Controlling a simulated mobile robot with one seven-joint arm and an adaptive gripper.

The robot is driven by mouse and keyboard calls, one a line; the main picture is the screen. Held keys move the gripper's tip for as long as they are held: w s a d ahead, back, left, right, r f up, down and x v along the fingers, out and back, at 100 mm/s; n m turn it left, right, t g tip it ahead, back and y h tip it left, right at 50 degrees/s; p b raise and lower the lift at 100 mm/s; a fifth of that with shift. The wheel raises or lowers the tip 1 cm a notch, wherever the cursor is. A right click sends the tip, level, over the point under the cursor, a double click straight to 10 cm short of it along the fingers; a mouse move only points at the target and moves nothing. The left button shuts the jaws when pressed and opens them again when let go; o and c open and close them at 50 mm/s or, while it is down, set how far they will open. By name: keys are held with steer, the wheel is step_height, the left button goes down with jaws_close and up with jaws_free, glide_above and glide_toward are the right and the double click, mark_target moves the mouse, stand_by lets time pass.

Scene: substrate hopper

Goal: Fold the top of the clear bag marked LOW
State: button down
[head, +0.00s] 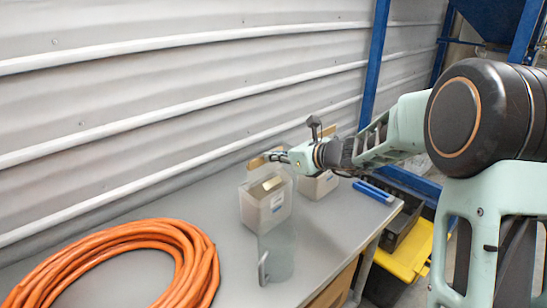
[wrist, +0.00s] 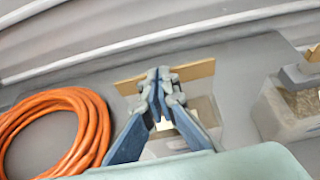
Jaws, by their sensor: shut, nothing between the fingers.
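A clear bag or box-like container (head: 253,213) with pale contents and a small label stands on the grey table, below my gripper (head: 279,157). A second one (head: 317,187) stands behind it to the right; it also shows in the wrist view (wrist: 285,120). I cannot read LOW on either. My gripper is shut and empty above the nearer bag. In the wrist view its fingertips (wrist: 160,82) meet in front of a tan strip (wrist: 195,70) along the bag's top; I cannot tell whether they touch it. The fingers hide part of the bag (wrist: 203,108).
A coil of orange hose (head: 130,260) lies at the left. A clear jug with a handle (head: 278,252) stands in front of the nearer bag. A blue object (head: 374,191) lies near the right edge. A corrugated wall (head: 120,100) rises behind the table.

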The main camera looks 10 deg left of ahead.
steer(key=shift+r, duration=0.15)
steer(key=shift+r+p, duration=0.6)
steer(key=shift+r, duration=0.1)
steer(key=shift+d, duration=0.1)
